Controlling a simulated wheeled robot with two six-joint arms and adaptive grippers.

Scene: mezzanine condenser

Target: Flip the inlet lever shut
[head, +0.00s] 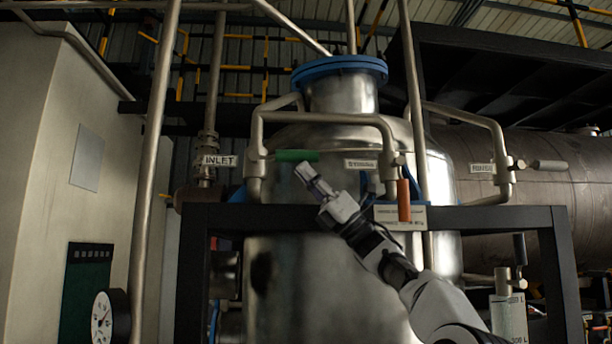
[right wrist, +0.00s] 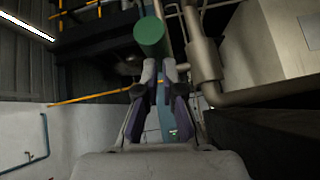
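The INLET label (head: 219,160) sits left of a valve on a vertical pipe leg in the head view. From that valve a lever with a green handle (head: 297,155) sticks out to the right, about level and crosswise to the pipe. My right gripper (head: 306,172) is just below the handle's free end, with its fingers pointing up and left. In the right wrist view the green handle's round end (right wrist: 151,37) is just beyond the fingertips (right wrist: 158,68). The fingers converge almost together with nothing held between them. Contact with the handle cannot be told. My left gripper is out of view.
An orange handle (head: 404,200) hangs down at the middle valve, and a grey handle (head: 550,165) points right at another. A dark frame (head: 470,217) crosses before the steel tank (head: 330,290). A pressure gauge (head: 103,318) is at lower left.

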